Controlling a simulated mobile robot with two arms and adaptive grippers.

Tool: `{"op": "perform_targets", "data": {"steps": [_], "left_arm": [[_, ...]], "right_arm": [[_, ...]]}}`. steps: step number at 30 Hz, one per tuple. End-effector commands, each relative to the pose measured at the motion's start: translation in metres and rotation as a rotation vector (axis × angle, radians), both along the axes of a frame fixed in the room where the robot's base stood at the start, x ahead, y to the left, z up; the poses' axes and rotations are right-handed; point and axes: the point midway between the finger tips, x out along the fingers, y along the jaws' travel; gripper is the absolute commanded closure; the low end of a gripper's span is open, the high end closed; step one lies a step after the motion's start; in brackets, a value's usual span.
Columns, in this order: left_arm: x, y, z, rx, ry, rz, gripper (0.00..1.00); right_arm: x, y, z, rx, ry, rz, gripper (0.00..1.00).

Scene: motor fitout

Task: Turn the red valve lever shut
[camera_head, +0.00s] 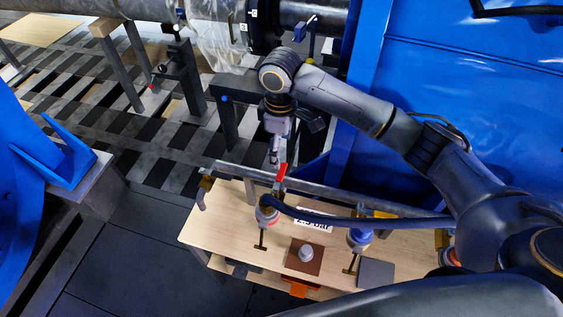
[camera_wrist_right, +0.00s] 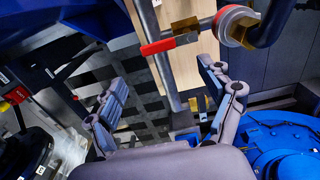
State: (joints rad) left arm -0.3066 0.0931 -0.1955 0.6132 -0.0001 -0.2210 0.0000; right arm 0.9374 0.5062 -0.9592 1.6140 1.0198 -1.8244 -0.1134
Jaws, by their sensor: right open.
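The red valve lever (camera_head: 282,172) stands out at the back edge of the wooden bench, near a pipe fitting with a red and white ring (camera_head: 266,213). In the right wrist view the red lever (camera_wrist_right: 158,47) points left from a brass valve body (camera_wrist_right: 185,26). My right gripper (camera_head: 275,155) is just above the lever in the head view. In the right wrist view its two fingers (camera_wrist_right: 168,92) are spread wide and empty, with the lever ahead of them and apart from them. My left gripper is not in view.
The wooden bench (camera_head: 215,225) holds a blue-ringed fitting (camera_head: 360,238), a dark hose (camera_head: 350,219) and a grey knob on a brown plate (camera_head: 305,254). A rail (camera_head: 330,195) runs along its back. A blue panel (camera_head: 460,100) stands at the right.

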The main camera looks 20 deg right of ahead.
Motion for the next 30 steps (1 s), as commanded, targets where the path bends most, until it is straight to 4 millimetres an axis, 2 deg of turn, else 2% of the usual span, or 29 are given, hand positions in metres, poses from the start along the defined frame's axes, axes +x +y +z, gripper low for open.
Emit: {"op": "perform_targets", "data": {"steps": [6, 12, 18, 25, 30], "left_arm": [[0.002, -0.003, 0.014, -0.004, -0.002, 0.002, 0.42], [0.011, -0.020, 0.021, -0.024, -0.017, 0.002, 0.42], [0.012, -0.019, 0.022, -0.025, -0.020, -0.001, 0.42], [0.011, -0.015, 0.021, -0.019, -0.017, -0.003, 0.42], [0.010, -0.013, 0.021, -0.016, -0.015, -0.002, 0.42]], "right_arm": [[-0.001, -0.001, -0.045, -0.002, 0.004, -0.002, 0.19], [0.000, 0.000, -0.073, 0.001, 0.001, 0.000, 0.19], [0.000, 0.000, -0.083, 0.000, -0.002, 0.000, 0.19], [0.000, 0.000, -0.084, 0.000, -0.002, 0.000, 0.19], [0.000, 0.000, -0.083, 0.000, -0.002, 0.000, 0.53]]}}
